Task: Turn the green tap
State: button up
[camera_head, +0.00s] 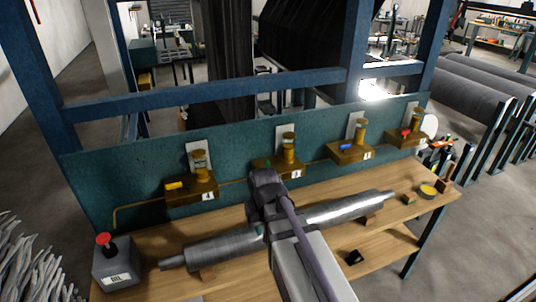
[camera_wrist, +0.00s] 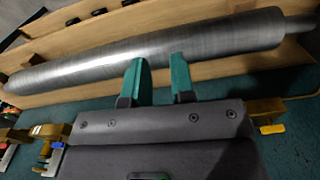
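The green tap (camera_head: 266,162) is a small green handle on a brass valve block, second from the left on the teal panel in the head view. My gripper (camera_head: 262,195) is in front of and just below that valve block, partly covering it from the head camera. I cannot make out the green tap in the wrist view. Whether the gripper touches the valve is not clear.
The panel (camera_head: 130,170) also carries a yellow tap (camera_head: 174,185), a blue tap (camera_head: 346,147) and a red tap (camera_head: 405,133). The grey roll (camera_head: 225,248) lies along the wooden bench (camera_head: 390,208) below.

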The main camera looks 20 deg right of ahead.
jog(key=shift+o, duration=1.3)
jog(key=w+d+r+p, duration=0.1)
jog(key=w+d+r, duration=0.2)
jog(key=w, duration=0.3)
jog(key=w+d+r+t+p, duration=0.1)
jog(key=w+d+r+p, duration=0.1)
jog(key=w, duration=0.4)
jog(key=w+d+r+t+p, duration=0.1)
jog(key=w+d+r+p, duration=0.1)
jog(key=w+d+r, duration=0.2)
jog(key=shift+w+d+m, duration=0.4)
jog(key=shift+w+d, duration=0.5)
jog(key=shift+w, duration=0.35)
jog(key=n+t+b, duration=0.1)
jog(key=t, duration=0.1)
send_near(268, 162)
jog(key=b+x, duration=0.9)
jog(key=b, duration=0.1)
jog(key=shift+f, duration=0.2)
jog(key=shift+r, duration=0.15)
grip_shut()
